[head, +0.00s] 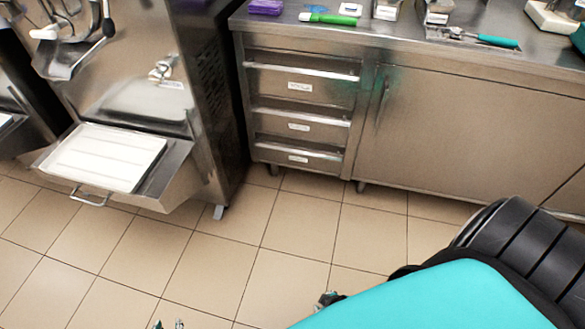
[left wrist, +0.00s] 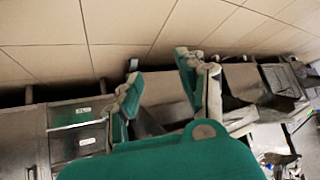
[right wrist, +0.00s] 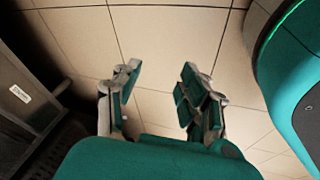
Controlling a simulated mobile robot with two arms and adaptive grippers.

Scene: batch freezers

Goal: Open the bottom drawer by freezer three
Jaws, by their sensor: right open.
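The bottom drawer (head: 275,156) is the lowest of three steel drawers under the counter in the head view. It looks shut, with a bar along its top edge and a white label. A drawer stack also shows upside down at the left of the left wrist view, its lowest front (left wrist: 65,114) nearest the floor. My left gripper (left wrist: 160,77) is open and empty, its fingers apart in front of the cabinet side. My right gripper (right wrist: 160,78) is open and empty over floor tiles. In the head view a gripper tip barely shows at the bottom edge.
A steel freezer (head: 205,95) stands left of the drawers, with a white tray (head: 105,158) on its front shelf. A cabinet door (head: 450,135) is right of the drawers. Tools lie on the counter (head: 380,38). The tiled floor (head: 290,215) before the drawers is clear.

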